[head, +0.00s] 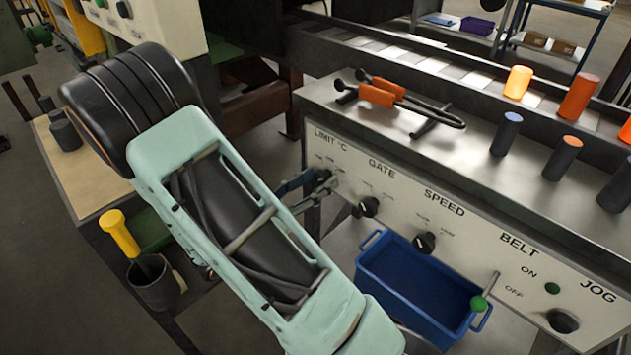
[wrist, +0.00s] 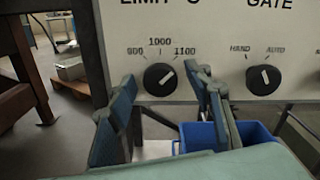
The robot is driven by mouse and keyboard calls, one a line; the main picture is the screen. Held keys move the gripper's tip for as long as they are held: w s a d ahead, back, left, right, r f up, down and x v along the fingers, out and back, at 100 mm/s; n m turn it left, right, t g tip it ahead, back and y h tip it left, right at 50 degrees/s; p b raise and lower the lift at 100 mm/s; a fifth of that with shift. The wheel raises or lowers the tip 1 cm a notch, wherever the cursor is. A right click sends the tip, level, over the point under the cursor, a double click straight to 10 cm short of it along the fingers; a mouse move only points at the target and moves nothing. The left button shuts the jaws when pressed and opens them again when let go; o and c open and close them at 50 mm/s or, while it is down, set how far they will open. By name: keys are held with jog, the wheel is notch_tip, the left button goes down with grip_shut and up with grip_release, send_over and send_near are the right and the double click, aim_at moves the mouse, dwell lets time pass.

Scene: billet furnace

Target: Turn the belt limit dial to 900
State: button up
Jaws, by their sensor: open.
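The limit dial (wrist: 160,79) is a round black knob under "LIMIT °C" on the pale panel. Its white mark slants to the upper right, toward 1100. The labels around it read 900 at left, though blurred, 1000 on top and 1100 at right. My gripper (wrist: 162,84) is open, with one finger to the left and one to the right of the dial. I cannot tell whether either finger touches it. In the head view my gripper (head: 308,190) is at the panel's left end, and the dial (head: 323,175) is partly hidden by it.
The gate dial (wrist: 264,79) is to the right, with the speed dial (head: 425,243) and belt lever (head: 480,301) further along. A blue bin (head: 412,287) hangs below the panel. Tongs (head: 408,100) and several billets (head: 506,134) are on top.

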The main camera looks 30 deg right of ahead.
jog(key=c, duration=1.2)
jog(key=shift+o, duration=0.2)
